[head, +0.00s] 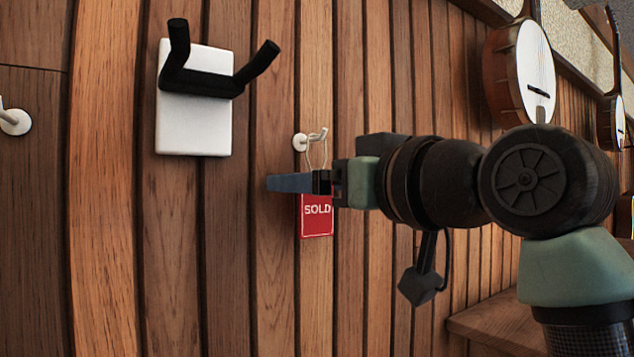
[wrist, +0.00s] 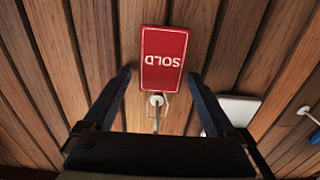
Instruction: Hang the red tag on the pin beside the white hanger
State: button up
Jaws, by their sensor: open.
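The red SOLD tag (head: 317,215) hangs flat against the plank wall by a thin pale loop from the white pin (head: 301,142), right of the white hanger (head: 194,128). The hanger has a black two-pronged yoke on a white plate. My gripper (head: 288,183) is open in front of the wall, just below the pin, and hides the tag's upper left part in the head view. In the wrist view the tag (wrist: 164,60) shows whole and upside down, beyond and between the open fingers (wrist: 160,76), with the pin (wrist: 156,100) below it. No finger visibly grips it.
Another white pin (head: 15,122) is on the wall at far left. Banjos (head: 522,68) hang at upper right, beyond my arm. A wooden ledge (head: 495,322) is at lower right. The wall left of and below the tag is clear.

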jog(key=b+v, duration=0.7)
jog(key=v, duration=0.5)
jog(key=w+a+f+m+t+h+b, duration=0.2)
jog(key=f+t+b, duration=0.15)
jog(key=f, duration=0.25)
jog(key=w+a+f+m+t+h+b, duration=0.1)
jog(key=w+f+m+t+h+b, duration=0.15)
jog(key=f+t, duration=0.2)
jog(key=s+a+f+m+t+h+b, duration=0.2)
jog(key=s+f+t+h+b, duration=0.2)
jog(key=s, duration=0.7)
notch_tip(320, 180, down, 3)
jog(key=shift+s+a+f+m+t+h, duration=0.2)
jog(key=shift+a+m+t+h, duration=0.2)
jog(key=shift+h, duration=0.65)
